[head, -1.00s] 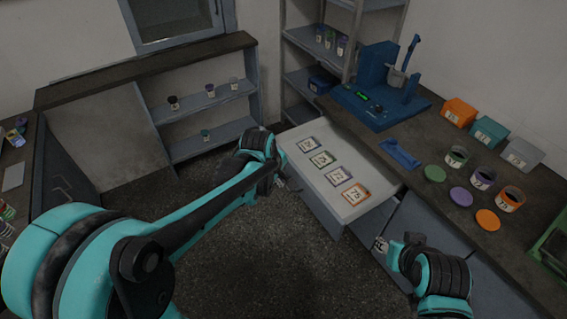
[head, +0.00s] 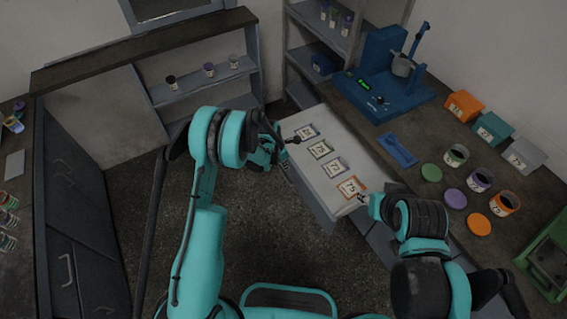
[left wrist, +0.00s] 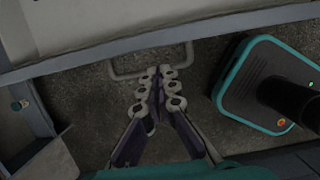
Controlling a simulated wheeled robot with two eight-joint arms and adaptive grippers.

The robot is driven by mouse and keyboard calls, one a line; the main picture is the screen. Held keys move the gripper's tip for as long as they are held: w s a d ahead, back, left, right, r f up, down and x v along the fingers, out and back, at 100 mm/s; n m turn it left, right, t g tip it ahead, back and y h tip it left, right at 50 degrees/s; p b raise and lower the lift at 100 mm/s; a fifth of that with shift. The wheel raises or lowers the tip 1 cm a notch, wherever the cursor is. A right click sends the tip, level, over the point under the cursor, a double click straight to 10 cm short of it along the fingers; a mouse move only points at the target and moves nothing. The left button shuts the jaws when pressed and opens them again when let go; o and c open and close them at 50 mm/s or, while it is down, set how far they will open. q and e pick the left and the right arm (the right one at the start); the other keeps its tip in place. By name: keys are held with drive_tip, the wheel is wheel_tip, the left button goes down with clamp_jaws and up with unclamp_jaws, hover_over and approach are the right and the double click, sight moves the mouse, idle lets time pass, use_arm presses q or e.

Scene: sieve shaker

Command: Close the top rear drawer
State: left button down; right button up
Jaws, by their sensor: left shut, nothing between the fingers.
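The top rear drawer (head: 332,133) is pulled out from under the right counter, with several numbered cards lying in its white tray. In the left wrist view its front edge (left wrist: 215,35) crosses the top, with a bar handle (left wrist: 114,72) below it. My left gripper (head: 291,141) overlaps the drawer's left side in the head view. In the left wrist view the left gripper (left wrist: 166,75) is shut and empty, its tips close to the handle; contact cannot be told. My right gripper (head: 362,199) is over the drawer's near corner by the orange-edged card (head: 351,187); its jaws are too small to read.
A blue sieve shaker (head: 385,90) stands on the right counter (head: 420,135), with jars, round lids and coloured boxes. A low shelf (head: 205,93) with small jars is at the back. Dark cabinets (head: 75,220) stand at left. Floor lies between.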

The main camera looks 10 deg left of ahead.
sight(288, 171)
use_arm(q)
drive_tip(key=b+x, duration=0.1)
drive_tip(key=x, duration=0.5)
drive_tip(key=shift+w+d+f, duration=0.15)
drive_tip(key=shift+f, duration=0.15)
use_arm(e)
drive_tip(key=shift+f, duration=0.7)
